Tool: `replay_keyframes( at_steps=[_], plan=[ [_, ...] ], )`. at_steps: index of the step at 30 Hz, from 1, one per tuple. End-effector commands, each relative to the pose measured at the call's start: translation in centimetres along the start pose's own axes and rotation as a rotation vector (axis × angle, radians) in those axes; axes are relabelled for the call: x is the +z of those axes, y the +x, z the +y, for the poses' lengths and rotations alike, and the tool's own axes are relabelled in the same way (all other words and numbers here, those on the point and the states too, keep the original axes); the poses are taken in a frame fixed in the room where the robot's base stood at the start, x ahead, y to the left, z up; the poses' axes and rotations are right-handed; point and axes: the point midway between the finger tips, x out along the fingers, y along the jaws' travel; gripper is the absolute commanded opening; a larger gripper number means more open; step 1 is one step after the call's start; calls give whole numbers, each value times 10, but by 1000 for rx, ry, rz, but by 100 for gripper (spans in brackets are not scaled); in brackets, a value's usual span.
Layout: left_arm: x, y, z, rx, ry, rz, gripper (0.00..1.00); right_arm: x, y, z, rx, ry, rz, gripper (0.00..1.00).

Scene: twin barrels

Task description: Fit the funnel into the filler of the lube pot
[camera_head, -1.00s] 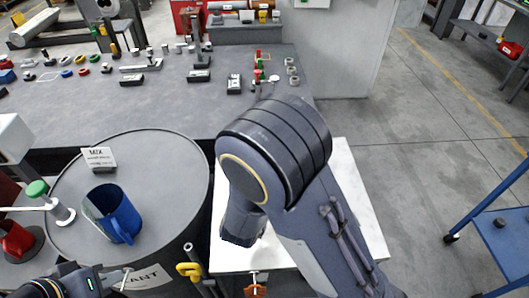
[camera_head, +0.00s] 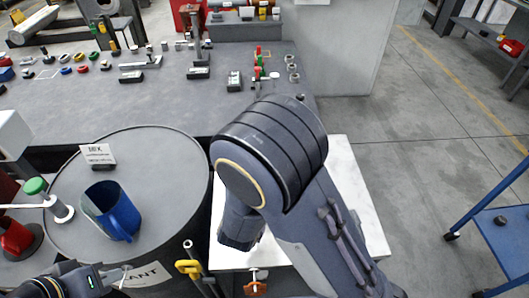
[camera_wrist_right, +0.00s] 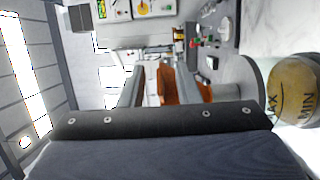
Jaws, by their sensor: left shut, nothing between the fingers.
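An orange-brown piece (camera_wrist_right: 184,86), possibly the funnel, shows at the fingers of my right gripper (camera_wrist_right: 168,88) in the right wrist view. I cannot tell whether the fingers grip it. A rounded yellowish vessel (camera_wrist_right: 297,92) with MIN and MAX marks, which looks like the lube pot, is at the right edge of that view. Its filler is not clear. In the head view my right arm hides its own gripper and part of the white tabletop (camera_head: 357,190). My left gripper (camera_head: 124,275) is shut and empty at the lower left, by the near barrel.
A yellow-handled tool (camera_head: 188,267) is beside the barrel. The workbench (camera_head: 150,108) holds several small parts. Floor at right is open, beside a blue cart (camera_head: 505,225).

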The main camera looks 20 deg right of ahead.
Motion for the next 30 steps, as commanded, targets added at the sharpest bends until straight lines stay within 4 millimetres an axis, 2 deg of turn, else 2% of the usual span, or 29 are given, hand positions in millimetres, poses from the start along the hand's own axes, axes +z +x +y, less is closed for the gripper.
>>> replay_keyframes(
  at_steps=[6, 12, 30],
  plan=[
    [4, 7, -3, 0, 0, 0, 0, -1, -39, -2, 1, -1, 6, 30],
    [5, 10, -4, 0, 0, 0, 0, 0, -62, -1, 0, -1, 4, 30],
    [5, 10, -4, 0, 0, 0, 0, 0, -66, 0, 0, -1, 0, 30]
  ],
)
